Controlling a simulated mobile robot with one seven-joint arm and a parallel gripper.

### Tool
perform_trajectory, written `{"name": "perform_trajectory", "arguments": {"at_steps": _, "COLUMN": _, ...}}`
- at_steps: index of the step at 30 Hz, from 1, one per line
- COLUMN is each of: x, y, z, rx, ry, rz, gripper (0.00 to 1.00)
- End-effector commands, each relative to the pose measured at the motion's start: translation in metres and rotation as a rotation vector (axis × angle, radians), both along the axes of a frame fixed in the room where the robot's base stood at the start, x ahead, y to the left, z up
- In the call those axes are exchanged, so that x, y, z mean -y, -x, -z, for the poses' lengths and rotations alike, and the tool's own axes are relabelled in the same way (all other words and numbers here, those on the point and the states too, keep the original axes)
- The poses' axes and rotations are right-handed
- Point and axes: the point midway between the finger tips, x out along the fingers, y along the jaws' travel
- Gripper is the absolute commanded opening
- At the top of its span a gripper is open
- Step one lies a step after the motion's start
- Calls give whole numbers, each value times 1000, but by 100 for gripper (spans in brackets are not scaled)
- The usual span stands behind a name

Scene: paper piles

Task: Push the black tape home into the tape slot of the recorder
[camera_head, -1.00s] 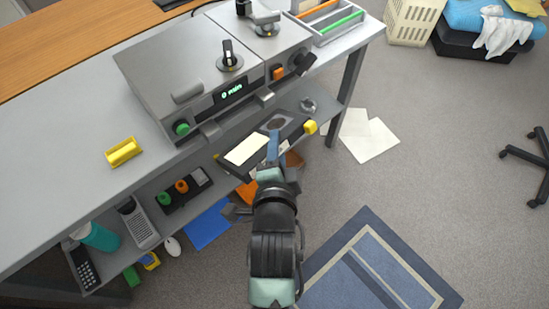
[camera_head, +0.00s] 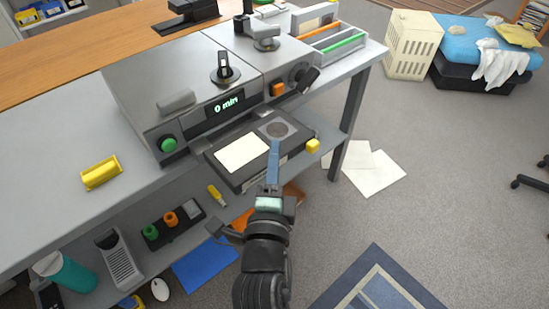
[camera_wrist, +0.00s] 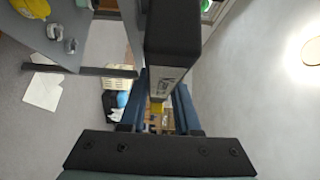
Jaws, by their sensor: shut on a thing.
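The black tape (camera_head: 258,165) is a flat dark cassette with a cream label, a grey round patch and a yellow piece at its right corner. My gripper (camera_head: 274,150) is shut on its near side, with blue fingers. In the wrist view the tape (camera_wrist: 172,42) stands out dark between the fingers (camera_wrist: 165,88). The grey recorder (camera_head: 150,75) sits on the bench, its display reading "0 min". The tape lies in front of the recorder's lower front, its far edge close to it. The slot opening is hidden, so I cannot tell whether the tape has entered.
A green knob (camera_head: 168,145), an orange button (camera_head: 278,90) and a dark knob (camera_head: 301,76) are on the recorder's front. Below, the shelf holds a tray with coloured pieces (camera_head: 172,222). A bench leg (camera_head: 349,120) stands right.

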Motion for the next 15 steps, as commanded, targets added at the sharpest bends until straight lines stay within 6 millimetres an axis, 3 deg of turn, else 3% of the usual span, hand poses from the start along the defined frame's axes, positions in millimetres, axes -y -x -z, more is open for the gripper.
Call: {"name": "perform_trajectory", "arguments": {"at_steps": 15, "x": -5, "y": -6, "z": 0, "rx": 5, "ry": 0, "rz": -1, "gripper": 0}}
